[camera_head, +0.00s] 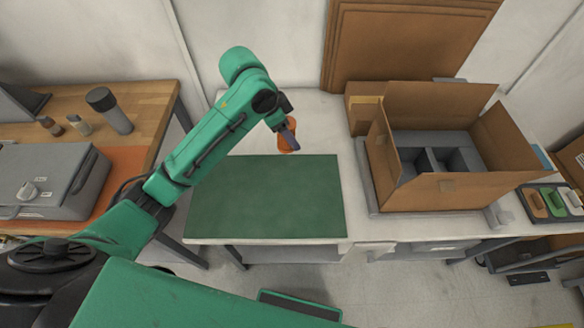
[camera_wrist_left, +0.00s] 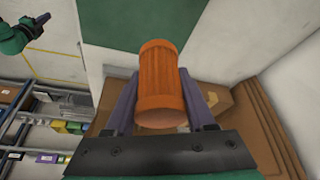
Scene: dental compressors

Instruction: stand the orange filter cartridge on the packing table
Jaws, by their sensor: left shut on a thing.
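The orange filter cartridge (camera_head: 286,144) is a ribbed cylinder between the fingers of my left gripper (camera_head: 290,126), which is shut on it. It also fills the middle of the left wrist view (camera_wrist_left: 159,75), with a purple finger on each side. In the head view it shows at the back edge of the green mat (camera_head: 265,195) on the white packing table (camera_head: 318,112). I cannot tell whether its base touches the table. A green and black arm end, apparently my right gripper (camera_wrist_left: 38,24), shows small in the left wrist view; its jaws are unclear.
An open cardboard box (camera_head: 450,185) with grey dividers stands right of the mat. A smaller carton (camera_head: 362,112) is behind it. A wooden bench (camera_head: 145,100) with a grey case (camera_head: 55,180) and bottles is at the left. The mat is bare.

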